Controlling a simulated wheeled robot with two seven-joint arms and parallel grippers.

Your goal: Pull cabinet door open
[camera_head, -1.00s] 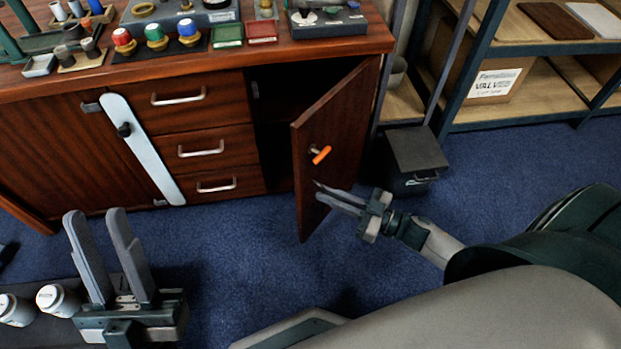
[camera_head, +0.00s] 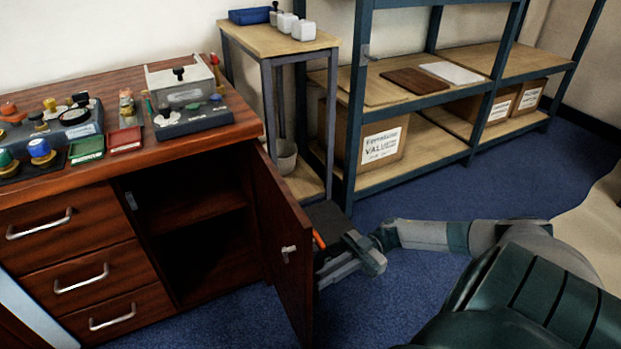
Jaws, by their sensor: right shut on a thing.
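The dark red-brown cabinet door (camera_head: 283,240) is hinged at the right of the cabinet and stands wide open. Its inner face shows, with a small metal fitting (camera_head: 288,253). The open compartment (camera_head: 195,235) has a shelf and looks empty. My left gripper is out of view.
Drawers (camera_head: 75,275) with metal pulls are left of the compartment. The cabinet top (camera_head: 190,142) holds trays and parts. A shelving rack (camera_head: 350,150) stands behind. Blue carpet (camera_head: 430,290) is open at right.

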